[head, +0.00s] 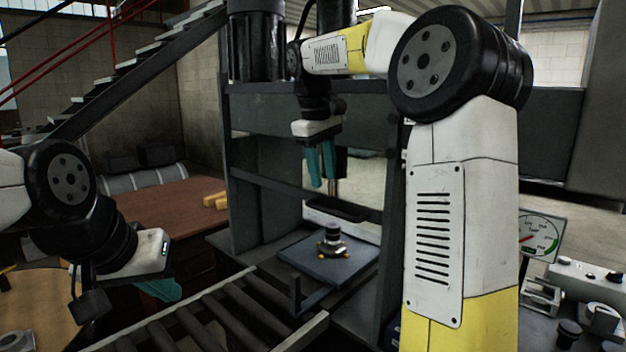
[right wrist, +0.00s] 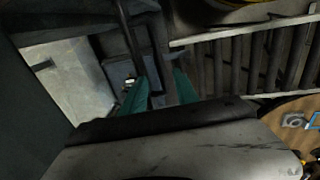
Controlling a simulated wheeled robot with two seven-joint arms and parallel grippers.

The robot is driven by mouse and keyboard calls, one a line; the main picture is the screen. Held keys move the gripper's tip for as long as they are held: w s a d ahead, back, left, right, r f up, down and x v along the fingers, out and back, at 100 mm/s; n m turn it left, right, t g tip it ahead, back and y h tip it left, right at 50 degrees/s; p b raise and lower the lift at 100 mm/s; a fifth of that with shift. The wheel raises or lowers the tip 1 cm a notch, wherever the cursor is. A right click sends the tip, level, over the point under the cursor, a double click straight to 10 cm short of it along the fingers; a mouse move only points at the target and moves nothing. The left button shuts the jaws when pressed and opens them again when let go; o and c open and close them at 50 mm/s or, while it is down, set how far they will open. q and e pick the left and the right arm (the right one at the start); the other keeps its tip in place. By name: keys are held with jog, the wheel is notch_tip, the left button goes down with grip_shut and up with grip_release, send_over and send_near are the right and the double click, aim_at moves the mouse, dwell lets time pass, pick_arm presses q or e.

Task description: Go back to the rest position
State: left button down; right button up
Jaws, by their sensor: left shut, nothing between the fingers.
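My right gripper (head: 321,172) hangs fingers-down inside the press frame, above the press plate. Its teal fingers also show in the right wrist view (right wrist: 160,92), apart with a gap between them and nothing seen held. My left gripper (head: 160,289) is low at the left, beside the roller conveyor; its teal fingers are shut and empty, partly hidden by its housing. A small metal part with a dark top (head: 333,241) sits upright on the blue-grey press plate (head: 306,259), below and apart from my right gripper.
The dark press frame (head: 393,215) surrounds my right gripper. A roller conveyor (head: 215,321) runs in front. A brown table (head: 165,211) stands at the back left. A dial gauge (head: 540,237) and a bench with hardware (head: 590,290) are at the right.

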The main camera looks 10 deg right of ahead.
jog(key=s+f+m+t+y, duration=0.2)
jog(key=s+f, duration=0.3)
jog(key=s, duration=0.7)
jog(key=s+f+m+t+y, duration=0.2)
jog(key=s+f+m, duration=0.2)
jog(key=s, duration=0.8)
jog(key=shift+f+m+t, duration=0.4)
jog(key=shift+f, duration=0.25)
